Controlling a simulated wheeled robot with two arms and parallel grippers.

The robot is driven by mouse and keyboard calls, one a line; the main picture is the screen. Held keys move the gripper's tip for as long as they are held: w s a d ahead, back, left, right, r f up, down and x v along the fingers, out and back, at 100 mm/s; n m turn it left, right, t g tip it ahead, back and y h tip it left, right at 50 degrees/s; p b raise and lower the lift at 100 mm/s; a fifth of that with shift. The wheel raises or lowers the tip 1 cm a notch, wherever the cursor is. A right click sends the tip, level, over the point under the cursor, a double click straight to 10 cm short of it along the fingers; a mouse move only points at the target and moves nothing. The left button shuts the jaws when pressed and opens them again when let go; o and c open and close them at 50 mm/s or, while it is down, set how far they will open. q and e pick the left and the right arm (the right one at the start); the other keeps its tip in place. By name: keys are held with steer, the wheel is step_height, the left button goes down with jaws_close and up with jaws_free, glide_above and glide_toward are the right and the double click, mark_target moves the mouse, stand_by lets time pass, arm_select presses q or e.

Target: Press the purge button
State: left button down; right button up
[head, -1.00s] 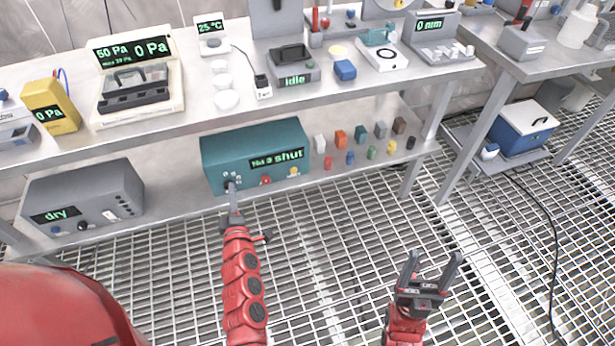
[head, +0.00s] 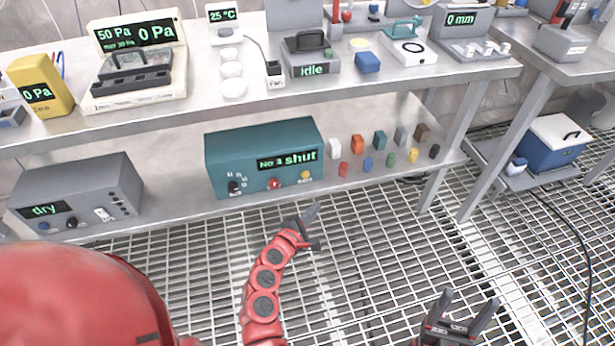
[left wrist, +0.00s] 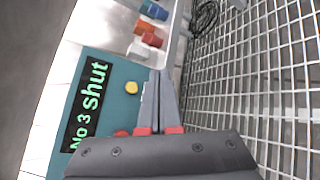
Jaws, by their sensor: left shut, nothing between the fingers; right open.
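A teal box (head: 262,155) on the lower shelf has a green display reading shut. Its front carries a black knob (head: 234,187), a red button (head: 274,183) and a yellow button (head: 305,175); I cannot read a purge label. My left gripper (head: 314,208) is shut and empty, in front of and just below the yellow button, apart from the box. In the left wrist view the yellow button (left wrist: 131,87) lies left of the finger tips, and the red button (left wrist: 122,133) is partly hidden. My right gripper (head: 471,300) is open and empty over the grating, far from the box.
Several small coloured blocks (head: 357,145) and pegs stand right of the teal box. A grey box (head: 75,195) reading dry stands to its left. The upper shelf (head: 190,110) overhangs the box. Free room lies over the floor grating (head: 370,250).

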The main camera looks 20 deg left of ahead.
mark_target(305, 175)
arm_select(q)
steer(key=shift+w, duration=0.1)
steer(key=shift+w+a+b, duration=0.25)
steer(key=shift+w+a, duration=0.6)
steer(key=shift+w, duration=0.35)
steer(key=shift+w+a+b, duration=0.25)
steer(key=shift+w+a, duration=0.55)
steer(key=shift+w, duration=0.4)
steer(key=shift+w+a+b, duration=0.25)
steer(key=shift+w+a, duration=0.6)
steer(key=shift+w, duration=0.35)
steer(key=shift+w+a, duration=0.2)
steer(key=shift+w, duration=0.1)
steer(key=shift+w+a, duration=0.25)
steer(key=shift+w, duration=0.1)
steer(key=shift+s+d, duration=0.45)
steer(key=shift+s, duration=0.25)
steer(key=shift+s+d, duration=0.1)
